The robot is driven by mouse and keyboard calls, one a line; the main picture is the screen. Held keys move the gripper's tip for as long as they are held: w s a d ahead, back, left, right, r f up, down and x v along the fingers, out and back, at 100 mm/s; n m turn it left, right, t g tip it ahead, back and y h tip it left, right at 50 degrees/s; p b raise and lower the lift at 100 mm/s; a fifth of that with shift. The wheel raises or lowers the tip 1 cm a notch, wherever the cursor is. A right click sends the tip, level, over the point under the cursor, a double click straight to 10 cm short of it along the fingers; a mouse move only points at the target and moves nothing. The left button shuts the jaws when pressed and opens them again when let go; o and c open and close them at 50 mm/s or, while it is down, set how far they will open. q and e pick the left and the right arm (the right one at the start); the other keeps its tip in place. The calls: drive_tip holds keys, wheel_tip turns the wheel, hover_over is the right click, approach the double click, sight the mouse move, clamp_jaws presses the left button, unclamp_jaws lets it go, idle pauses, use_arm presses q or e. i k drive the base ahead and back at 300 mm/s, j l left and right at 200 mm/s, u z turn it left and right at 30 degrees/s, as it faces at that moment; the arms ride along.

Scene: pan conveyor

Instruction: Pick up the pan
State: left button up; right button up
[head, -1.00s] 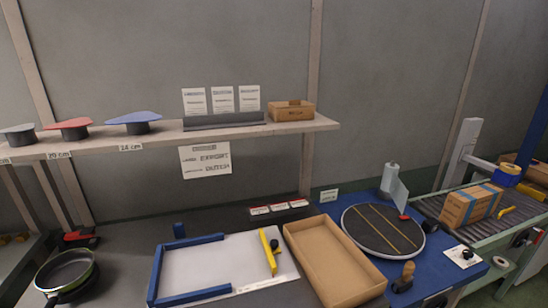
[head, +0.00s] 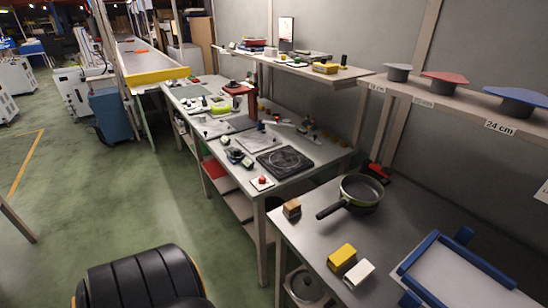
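The pan (head: 362,193) is dark with a greenish outer rim. It sits upright on the grey worktop at the right, near the back wall, with its black handle pointing to the lower left. Nothing is touching it. A black rounded shape with an orange edge at the bottom left is probably part of my own body. Neither of my grippers shows in the head view.
A wooden block (head: 292,209), a yellow block (head: 341,258) and a white block (head: 359,273) lie on the worktop. A blue-framed tray (head: 465,275) is at right. A shelf with several lids (head: 445,86) hangs above. Another cluttered bench (head: 250,160) adjoins; green floor (head: 150,200) is open.

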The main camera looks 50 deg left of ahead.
sight(361, 190)
drive_tip(key=u, duration=0.8)
